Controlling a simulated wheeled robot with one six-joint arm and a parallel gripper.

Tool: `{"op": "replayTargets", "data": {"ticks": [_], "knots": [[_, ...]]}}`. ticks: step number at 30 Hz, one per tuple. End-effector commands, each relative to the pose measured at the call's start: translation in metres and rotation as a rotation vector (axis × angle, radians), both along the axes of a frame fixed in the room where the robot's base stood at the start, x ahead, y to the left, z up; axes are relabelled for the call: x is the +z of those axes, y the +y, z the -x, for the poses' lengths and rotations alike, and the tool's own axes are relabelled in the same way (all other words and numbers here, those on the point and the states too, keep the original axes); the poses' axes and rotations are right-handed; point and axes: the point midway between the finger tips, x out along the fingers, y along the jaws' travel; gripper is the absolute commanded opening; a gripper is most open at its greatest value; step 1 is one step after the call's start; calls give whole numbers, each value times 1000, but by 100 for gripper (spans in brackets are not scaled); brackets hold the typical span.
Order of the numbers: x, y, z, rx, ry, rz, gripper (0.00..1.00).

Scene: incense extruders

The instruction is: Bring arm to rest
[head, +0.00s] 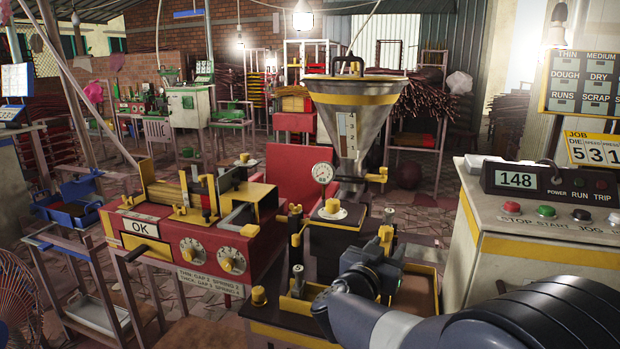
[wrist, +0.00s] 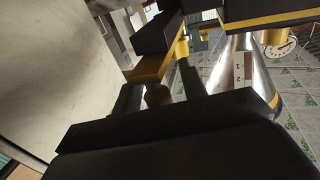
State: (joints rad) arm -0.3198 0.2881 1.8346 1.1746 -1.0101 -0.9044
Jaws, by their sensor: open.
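My arm comes in from the lower right of the head view. My gripper (head: 382,246) is over the black and yellow extruder bench, in front of the steel hopper (head: 355,120). Its jaws are open, and I see nothing held between them. In the wrist view, the dark body of my gripper (wrist: 158,88) fills the lower part, with two dark fingers apart. The hopper (wrist: 242,75) shows tilted at the right there. Part of the bench is hidden behind my arm.
A red machine (head: 190,240) with an OK sign and dials stands at the left. A cream control cabinet (head: 530,235) reading 148 stands close at the right. A brown tray (head: 415,296) lies beside my gripper. A blue bin (head: 70,212) is at the far left.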

Motion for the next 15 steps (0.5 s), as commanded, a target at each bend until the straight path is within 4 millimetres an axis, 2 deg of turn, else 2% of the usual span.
{"op": "replayTargets", "data": {"ticks": [6,15], "knots": [[-1,-2,-8,1,-2,-1,40],[0,-2,-9,2,-1,0,40]]}}
